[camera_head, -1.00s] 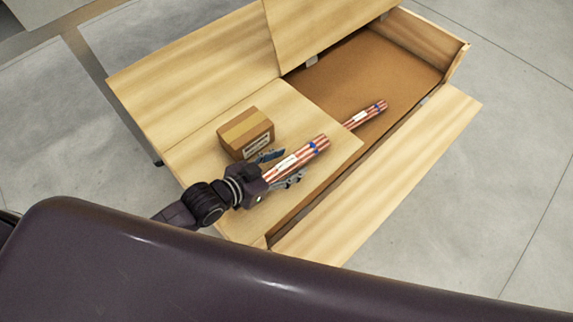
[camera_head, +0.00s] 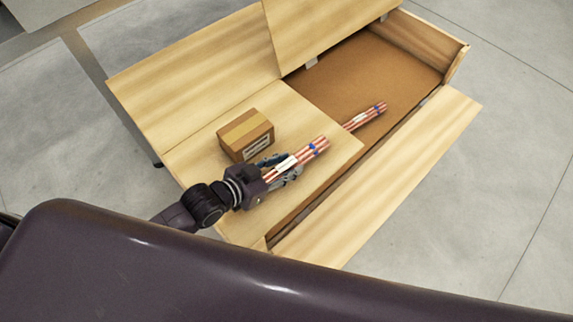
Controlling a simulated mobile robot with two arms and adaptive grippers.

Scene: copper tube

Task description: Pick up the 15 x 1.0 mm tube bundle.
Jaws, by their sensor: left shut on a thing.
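A copper tube bundle (camera_head: 314,148) with a blue band and a white label lies along the wooden panel at the near left. My left gripper (camera_head: 284,169) is shut on this bundle near its label, and the gripper covers its lower end. A second copper tube bundle (camera_head: 366,116) with a blue band and a label lies farther right in the open compartment, partly hidden by the panel edge. The label print is too small to tell the tube size on either. My right gripper is not in view.
A cardboard box (camera_head: 245,135) stands on the panel, just left of the gripper. The wooden case (camera_head: 190,75) has an open brown-floored compartment (camera_head: 375,65) and a folded-down front board (camera_head: 410,165). The compartment's far part is clear.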

